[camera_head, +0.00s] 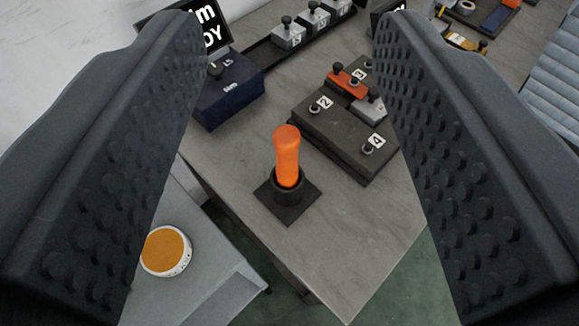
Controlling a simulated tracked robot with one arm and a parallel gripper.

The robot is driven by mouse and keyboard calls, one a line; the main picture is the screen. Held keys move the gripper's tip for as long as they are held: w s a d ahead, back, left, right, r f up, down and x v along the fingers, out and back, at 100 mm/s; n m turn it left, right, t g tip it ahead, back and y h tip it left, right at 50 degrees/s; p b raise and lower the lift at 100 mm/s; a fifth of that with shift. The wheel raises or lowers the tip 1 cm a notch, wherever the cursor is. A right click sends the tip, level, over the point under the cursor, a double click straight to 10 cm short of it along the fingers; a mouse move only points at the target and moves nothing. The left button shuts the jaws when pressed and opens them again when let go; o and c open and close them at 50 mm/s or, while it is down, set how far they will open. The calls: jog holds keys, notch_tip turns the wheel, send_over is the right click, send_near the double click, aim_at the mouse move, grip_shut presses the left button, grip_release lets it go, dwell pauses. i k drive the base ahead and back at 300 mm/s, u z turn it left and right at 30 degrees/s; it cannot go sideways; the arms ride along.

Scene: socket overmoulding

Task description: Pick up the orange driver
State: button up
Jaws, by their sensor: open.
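The orange driver (287,154) stands upright with its lower end in a dark round holder on a square base (288,203). Only its orange handle shows; the part inside the holder is hidden. The holder stands on a grey table near its front corner. My gripper (290,165) is open, with one dark studded finger at the left and one at the right of the picture. The driver shows between the fingers, apart from both and beyond them.
A dark fixture block (345,135) with numbered knobs and an orange piece (345,84) stands behind the driver to the right. A dark blue box (230,92) stands behind to the left. A round orange-topped container (166,251) sits lower left. The table front is bare.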

aim_at(287, 139)
jog(key=u, duration=1.4)
jog(key=k, duration=1.45)
jog(key=z, duration=1.6)
jog(key=i, duration=1.05)
jog(key=u, duration=0.05)
